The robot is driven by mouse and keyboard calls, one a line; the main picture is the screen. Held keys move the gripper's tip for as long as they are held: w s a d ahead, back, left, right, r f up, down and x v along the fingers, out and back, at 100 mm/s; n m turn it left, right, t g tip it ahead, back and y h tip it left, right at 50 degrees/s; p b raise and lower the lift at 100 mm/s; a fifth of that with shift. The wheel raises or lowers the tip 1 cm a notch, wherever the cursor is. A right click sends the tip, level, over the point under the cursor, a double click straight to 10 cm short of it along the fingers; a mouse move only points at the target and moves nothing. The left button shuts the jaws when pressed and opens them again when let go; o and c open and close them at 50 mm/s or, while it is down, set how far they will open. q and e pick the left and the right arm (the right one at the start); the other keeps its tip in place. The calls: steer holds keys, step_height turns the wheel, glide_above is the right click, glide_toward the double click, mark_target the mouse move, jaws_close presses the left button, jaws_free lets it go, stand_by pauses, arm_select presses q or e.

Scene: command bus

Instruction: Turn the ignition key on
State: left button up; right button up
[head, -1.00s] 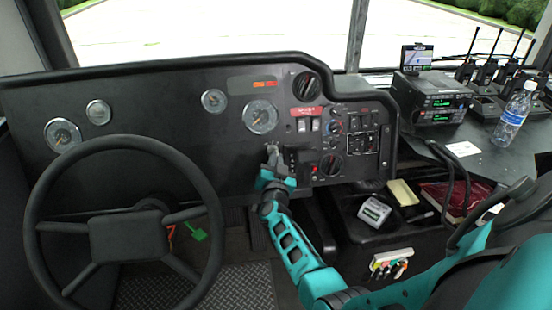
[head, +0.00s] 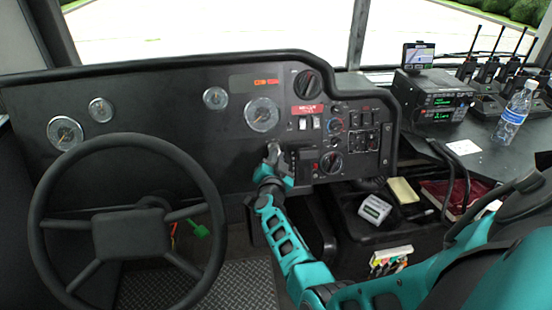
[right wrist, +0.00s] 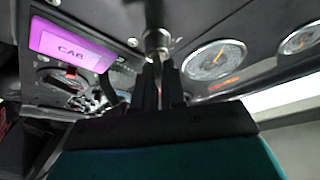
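The ignition key sits in a round metal switch (right wrist: 157,40) on the dark dashboard, straight ahead of the fingers in the right wrist view. My right gripper (head: 272,152) is up against the dashboard, right of the steering wheel and below the large round gauge (head: 261,114). In the right wrist view its two dark fingers (right wrist: 160,85) are close together, with a thin, light piece between them that looks like the key. The fingers hide most of the key, and its turn angle cannot be read. My left gripper is out of view.
The steering wheel (head: 130,225) stands left of my arm. Knobs and switches (head: 350,140) lie right of the gripper. A console with a white box (head: 375,209) is below right. A radio (head: 436,98) and a bottle (head: 514,116) stand on the right shelf.

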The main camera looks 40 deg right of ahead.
steer(key=o, duration=0.4)
steer(key=shift+d+r, duration=0.2)
steer(key=shift+a+f, duration=0.1)
steer(key=shift+f, duration=0.1)
